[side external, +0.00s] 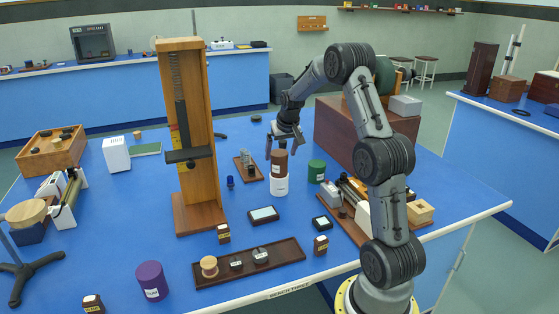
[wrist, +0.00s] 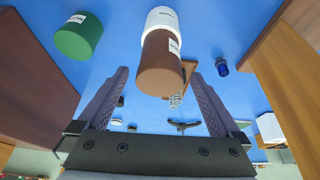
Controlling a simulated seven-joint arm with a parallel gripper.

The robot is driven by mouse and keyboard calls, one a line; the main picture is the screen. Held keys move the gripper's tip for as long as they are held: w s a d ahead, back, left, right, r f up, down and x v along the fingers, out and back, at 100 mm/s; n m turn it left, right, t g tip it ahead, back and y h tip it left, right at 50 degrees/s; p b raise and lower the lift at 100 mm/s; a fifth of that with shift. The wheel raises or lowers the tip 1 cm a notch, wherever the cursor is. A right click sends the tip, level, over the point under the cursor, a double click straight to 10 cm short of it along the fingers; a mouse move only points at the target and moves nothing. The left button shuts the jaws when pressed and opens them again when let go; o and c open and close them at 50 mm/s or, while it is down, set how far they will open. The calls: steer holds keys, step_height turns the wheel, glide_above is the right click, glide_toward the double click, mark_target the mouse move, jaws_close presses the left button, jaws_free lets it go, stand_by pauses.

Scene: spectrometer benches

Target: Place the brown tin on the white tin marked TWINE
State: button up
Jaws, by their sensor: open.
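The brown tin (side external: 279,163) stands upright on top of the white tin (side external: 279,185) on the blue bench. In the wrist view the brown tin (wrist: 160,68) covers part of the white tin (wrist: 164,18), whose label is too small to read. My gripper (side external: 282,146) is open just above the brown tin, its fingers pointing down on either side of the tin's top. In the wrist view my gripper's fingertips (wrist: 160,74) are spread wider than the brown tin, with gaps on both sides.
A green tin (side external: 316,171) stands right of the stack. A small blue bottle (side external: 230,182) and a rack (side external: 248,170) are to the left, near a tall wooden stand (side external: 199,195). A large brown box (side external: 335,125) rises behind. A purple tin (side external: 152,281) stands at the front left.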

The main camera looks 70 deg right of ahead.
steer(key=v, duration=0.7)
steer(key=s+a+r+n+t+y, duration=0.15)
steer(key=a+r, duration=0.25)
steer(key=a, duration=0.7)
steer(key=s+a+r+n, duration=0.3)
steer(key=a+r, duration=0.1)
steer(key=a, duration=0.7)
steer(key=s+a+f+n+y, duration=0.1)
steer(key=s+a+n, duration=0.3)
steer(key=s+a, duration=1)
steer(key=shift+s+f+t+y, duration=0.35)
steer(key=shift+s+f+t, duration=0.1)
steer(key=shift+s+f, duration=0.5)
steer(key=shift+r+n, duration=0.1)
steer(key=shift+n, duration=0.15)
stand_by(2.5)
